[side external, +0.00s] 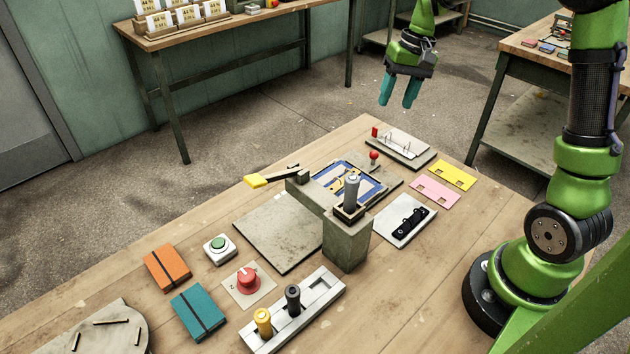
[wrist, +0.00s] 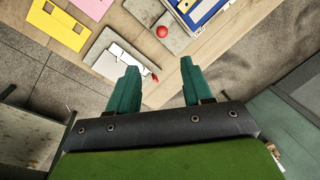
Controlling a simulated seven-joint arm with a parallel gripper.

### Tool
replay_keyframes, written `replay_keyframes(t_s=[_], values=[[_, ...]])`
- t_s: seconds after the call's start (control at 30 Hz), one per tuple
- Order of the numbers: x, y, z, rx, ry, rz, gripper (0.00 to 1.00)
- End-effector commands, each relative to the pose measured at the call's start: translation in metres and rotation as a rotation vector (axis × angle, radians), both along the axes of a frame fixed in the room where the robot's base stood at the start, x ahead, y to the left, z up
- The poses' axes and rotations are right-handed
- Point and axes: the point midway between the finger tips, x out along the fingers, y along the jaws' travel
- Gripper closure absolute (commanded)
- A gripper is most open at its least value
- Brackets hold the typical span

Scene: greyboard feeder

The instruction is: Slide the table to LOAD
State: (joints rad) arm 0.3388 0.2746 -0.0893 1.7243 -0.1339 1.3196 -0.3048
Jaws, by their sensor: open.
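The feeder's sliding table, a flat grey plate carrying a blue and yellow panel (side external: 352,183), lies near the middle of the bench. A red ball knob (side external: 374,156) stands at its far right end. In the wrist view the knob (wrist: 162,31) and part of the blue panel (wrist: 208,9) show at the top. My gripper (side external: 396,104) is open and empty, high above the far edge of the bench and apart from the knob. Its teal fingers (wrist: 158,68) point toward the bench edge in the wrist view. I cannot read any LOAD marking.
A grey post (side external: 346,245) with a grey-handled tool stands in front of the panel. A yellow-handled lever (side external: 257,181) juts out left. A white plate with wire loops (side external: 404,143) sits right of the knob, near yellow (side external: 453,175) and pink (side external: 434,190) cards. Air around my gripper is clear.

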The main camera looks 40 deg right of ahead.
Motion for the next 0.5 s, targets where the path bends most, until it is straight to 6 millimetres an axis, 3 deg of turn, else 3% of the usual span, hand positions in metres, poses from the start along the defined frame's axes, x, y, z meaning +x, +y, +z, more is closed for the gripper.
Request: replay_keyframes(t_s=[0.2, 0.5], values=[[-0.002, -0.004, 0.024, -0.001, -0.001, 0.000, 0.50], [-0.003, -0.005, 0.027, 0.000, 0.000, -0.001, 0.50]])
